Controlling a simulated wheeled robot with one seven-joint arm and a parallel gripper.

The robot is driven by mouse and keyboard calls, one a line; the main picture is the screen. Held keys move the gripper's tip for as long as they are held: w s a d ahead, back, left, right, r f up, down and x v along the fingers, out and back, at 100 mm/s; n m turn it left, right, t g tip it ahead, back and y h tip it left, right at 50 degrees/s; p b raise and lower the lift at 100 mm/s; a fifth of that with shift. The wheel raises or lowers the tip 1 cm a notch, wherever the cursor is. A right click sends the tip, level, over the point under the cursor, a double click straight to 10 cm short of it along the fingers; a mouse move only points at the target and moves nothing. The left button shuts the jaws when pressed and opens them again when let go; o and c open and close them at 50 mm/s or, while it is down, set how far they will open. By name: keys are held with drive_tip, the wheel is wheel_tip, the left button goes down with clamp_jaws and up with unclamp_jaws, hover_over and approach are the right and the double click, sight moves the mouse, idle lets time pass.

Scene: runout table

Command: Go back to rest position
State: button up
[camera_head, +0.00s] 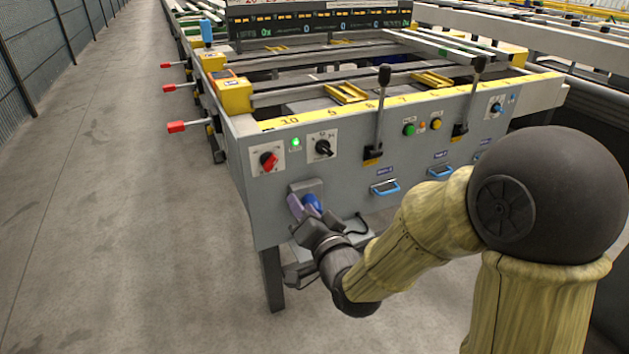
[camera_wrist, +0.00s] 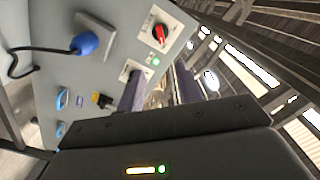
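My gripper (camera_head: 298,210) is in front of the grey control panel (camera_head: 343,177), near its lower left part. In the wrist view its two dark purple fingers (camera_wrist: 159,84) stand apart with nothing between them, so it is open and empty. A blue plug (camera_head: 313,203) sits at a grey socket on the panel, partly hidden behind the gripper in the head view. In the wrist view the plug (camera_wrist: 86,44) and its black cable are off to the left, clear of the fingers.
The panel carries a red rotary switch (camera_head: 268,160), a black rotary switch (camera_head: 323,149), two upright black levers, push buttons and blue handles (camera_head: 385,188). Red-tipped handles (camera_head: 177,127) stick out at the table's left. The floor aisle (camera_head: 90,190) on the left is clear.

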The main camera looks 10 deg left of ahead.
drive_tip(key=d+f+n+g+h+p, duration=0.1)
drive_tip(key=d+f+g+h+p, duration=0.15)
drive_tip(key=d, duration=0.45)
drive_tip(key=d+f+n+g+h+p, duration=0.1)
drive_tip(key=d+g+h+p, duration=0.25)
drive_tip(key=d, duration=0.25)
drive_tip(key=s+d+g+h+p, duration=0.4)
drive_tip(key=s+d+g, duration=0.2)
drive_tip(key=s+d, duration=0.7)
wheel_tip(320, 180, up, 38)
drive_tip(key=p, duration=3.7)
drive_tip(key=shift+s+p, duration=0.15)
drive_tip(key=shift+p, duration=0.25)
drive_tip(key=shift+f, duration=0.1)
